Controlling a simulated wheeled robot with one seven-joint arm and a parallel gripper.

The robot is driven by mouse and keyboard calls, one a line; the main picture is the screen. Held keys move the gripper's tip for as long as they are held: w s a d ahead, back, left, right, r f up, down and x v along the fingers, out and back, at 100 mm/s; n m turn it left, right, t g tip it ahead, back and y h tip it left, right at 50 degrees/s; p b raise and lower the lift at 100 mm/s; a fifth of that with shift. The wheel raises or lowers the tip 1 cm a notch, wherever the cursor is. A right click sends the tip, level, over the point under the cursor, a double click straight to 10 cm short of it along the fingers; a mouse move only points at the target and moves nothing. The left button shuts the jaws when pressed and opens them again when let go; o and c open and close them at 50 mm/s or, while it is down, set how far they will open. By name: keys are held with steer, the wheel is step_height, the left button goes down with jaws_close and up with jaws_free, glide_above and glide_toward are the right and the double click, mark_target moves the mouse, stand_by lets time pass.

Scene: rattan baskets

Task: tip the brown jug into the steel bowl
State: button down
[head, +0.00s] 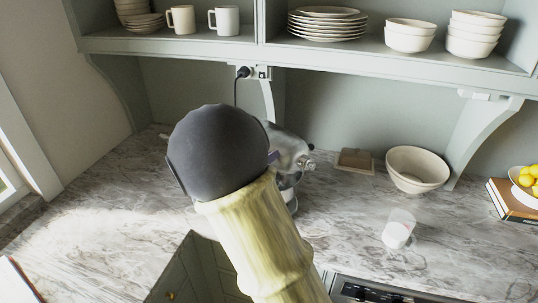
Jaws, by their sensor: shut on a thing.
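I see no brown jug in the head view. My arm fills the middle of the view and hides part of the counter behind it. My gripper is not in view, so what it holds cannot be seen. A shiny grey stand mixer (291,151) stands behind my arm. A metallic rounded part below its head, perhaps a bowl, is mostly hidden by my arm. No other steel bowl can be made out.
The marble counter (95,225) is clear at the left. Books (512,200) under a lemon bowl lie far right. A dish shelf (180,45) overhangs the back.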

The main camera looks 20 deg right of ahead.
steer(key=shift+w+a+r+n+g+p, duration=0.1)
steer(key=shift+w+r+n+g+p, duration=0.15)
steer(key=shift+n+p, duration=1)
steer(key=shift+w+a+r+n+g+p, duration=0.15)
steer(key=shift+w+n+p, duration=0.3)
steer(key=shift+p, duration=0.9)
steer(key=shift+w+a+n+g+p, duration=0.2)
steer(key=shift+n+p, duration=0.3)
steer(key=shift+p, duration=0.8)
steer(key=shift+w+a+n+p, duration=0.1)
steer(key=shift+w+n+p, duration=0.35)
steer(key=shift+p, duration=0.35)
steer(key=shift+w+a+r+n+p, duration=0.1)
steer(key=shift+n+p, duration=0.25)
steer(key=shift+p, duration=0.1)
steer(key=shift+w+a+n+g+p, duration=0.15)
steer(key=shift+w+n+g+p, duration=0.2)
steer(key=shift+p, duration=0.35)
steer(key=shift+w+a+r+n+g+p, duration=0.35)
steer(key=shift+w+r+n+p, duration=0.35)
steer(key=shift+p, duration=2.05)
